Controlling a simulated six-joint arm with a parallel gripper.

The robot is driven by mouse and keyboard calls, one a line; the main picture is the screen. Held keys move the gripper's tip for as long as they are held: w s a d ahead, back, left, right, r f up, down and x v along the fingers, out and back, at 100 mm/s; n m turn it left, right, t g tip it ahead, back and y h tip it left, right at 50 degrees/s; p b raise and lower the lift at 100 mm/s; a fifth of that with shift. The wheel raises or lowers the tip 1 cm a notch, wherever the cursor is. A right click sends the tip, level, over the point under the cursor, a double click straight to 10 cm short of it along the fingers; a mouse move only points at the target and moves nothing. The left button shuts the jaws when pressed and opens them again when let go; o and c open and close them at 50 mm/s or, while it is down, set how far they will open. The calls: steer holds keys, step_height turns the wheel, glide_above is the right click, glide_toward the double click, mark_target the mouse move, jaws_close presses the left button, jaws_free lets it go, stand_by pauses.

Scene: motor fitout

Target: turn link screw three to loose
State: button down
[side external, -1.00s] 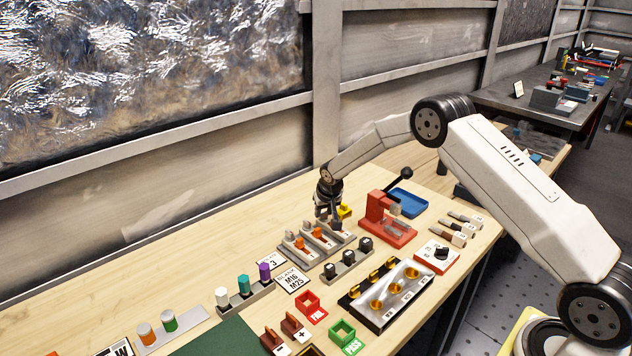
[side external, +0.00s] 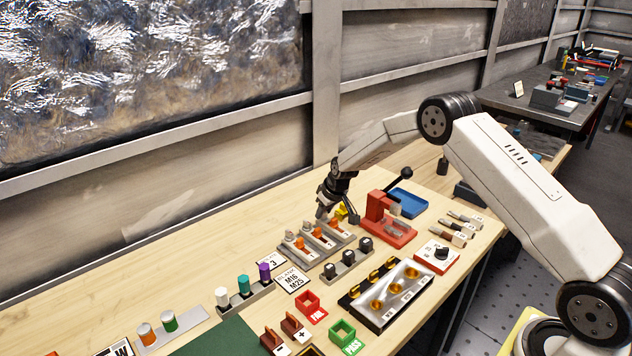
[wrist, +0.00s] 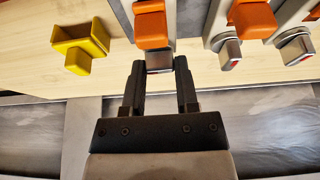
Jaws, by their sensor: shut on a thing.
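The link strip (side external: 312,247) is a grey base with several orange links and silver screws. My gripper (side external: 335,212) is tilted over its far right end in the side view. In the wrist view my gripper (wrist: 160,78) is shut on the silver link screw (wrist: 159,62) nearest the yellow block. One finger stands on each side of it, and its head is mostly hidden. An orange link (wrist: 151,28) lies just beyond it. The neighbouring link screw (wrist: 229,53) and the outermost one (wrist: 296,48) are silver with red marks and stand free to the right.
A yellow block (wrist: 80,46) lies left of the gripper in the wrist view. A red press (side external: 385,218) with a black-knobbed lever stands close on the right in the side view. A grey strip with black knobs (side external: 347,265) lies in front. Bare bench lies behind.

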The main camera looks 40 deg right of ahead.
stand_by(0.4)
steer(key=shift+c, duration=1.8)
jaws_free()
steer(key=shift+r, duration=0.1)
steer(key=shift+v, duration=3.75)
steer(key=shift+s+r, duration=0.1)
